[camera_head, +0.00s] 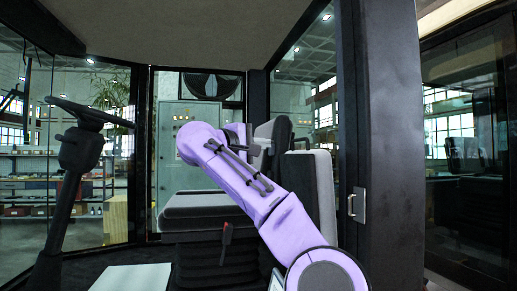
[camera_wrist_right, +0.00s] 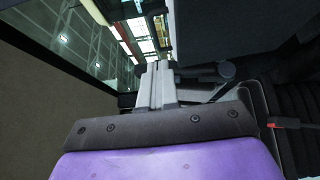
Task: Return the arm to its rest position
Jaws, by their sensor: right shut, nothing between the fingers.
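My right arm (camera_head: 233,180) is purple and rises from the lower right, reaching across in front of the seat inside the cab. My right gripper (camera_wrist_right: 155,72) shows in the wrist view with its two pale grey fingers together and nothing between them. In the head view the gripper end is partly hidden behind the purple wrist, near the seat's backrest. My left gripper and left arm are not in view.
The seat cushion (camera_head: 195,203) and backrest (camera_head: 323,190) lie close to my right arm. A red-handled lever (camera_head: 226,236) is by the seat. A steering wheel (camera_head: 88,111) stands at left, and a dark door pillar (camera_head: 385,140) at right.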

